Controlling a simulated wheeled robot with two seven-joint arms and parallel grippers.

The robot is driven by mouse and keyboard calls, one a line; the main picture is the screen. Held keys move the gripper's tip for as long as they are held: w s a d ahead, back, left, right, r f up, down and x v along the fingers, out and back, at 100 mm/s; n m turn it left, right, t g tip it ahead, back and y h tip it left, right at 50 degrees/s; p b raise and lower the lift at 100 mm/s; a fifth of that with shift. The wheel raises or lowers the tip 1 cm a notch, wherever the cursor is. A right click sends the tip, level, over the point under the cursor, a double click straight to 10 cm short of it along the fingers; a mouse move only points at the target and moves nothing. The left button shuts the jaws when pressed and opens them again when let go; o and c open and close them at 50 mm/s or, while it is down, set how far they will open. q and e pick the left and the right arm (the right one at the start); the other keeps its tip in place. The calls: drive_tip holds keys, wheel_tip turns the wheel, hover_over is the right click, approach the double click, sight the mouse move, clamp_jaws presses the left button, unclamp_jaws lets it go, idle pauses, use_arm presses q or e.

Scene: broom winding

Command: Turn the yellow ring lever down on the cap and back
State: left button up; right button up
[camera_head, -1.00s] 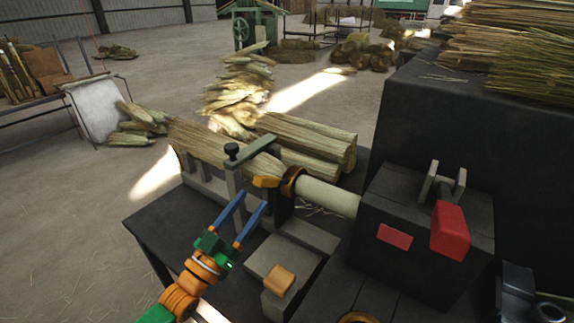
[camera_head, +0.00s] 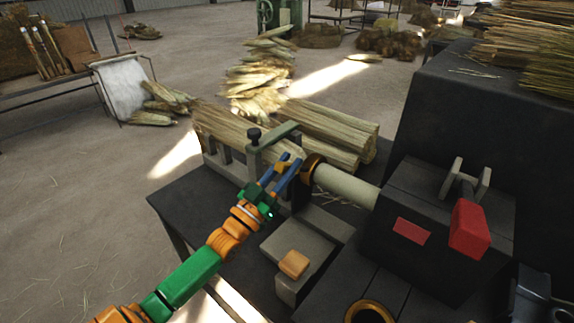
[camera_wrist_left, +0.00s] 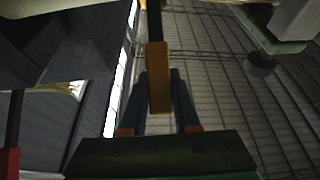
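The yellow ring lever (camera_head: 284,166) sticks out from the orange-brown ring of the cap (camera_head: 313,168), at the end of a pale cylinder (camera_head: 345,186). My left gripper (camera_head: 290,165) reaches it from the lower left, with its blue fingers on either side of the lever. In the left wrist view, the yellow lever (camera_wrist_left: 159,82) stands between the two finger ends (camera_wrist_left: 159,85). The fingers look spread, with little room beside the lever; contact is not clear. My right gripper is not seen.
A grey clamp post with a black knob (camera_head: 254,135) stands close left of the gripper. Straw bundles (camera_head: 335,130) lie behind it. A dark machine box with a red block (camera_head: 468,229) is at right. An orange block (camera_head: 294,264) sits in front on a grey base.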

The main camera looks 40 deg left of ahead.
use_arm(q)
clamp_jaws()
idle(1.1)
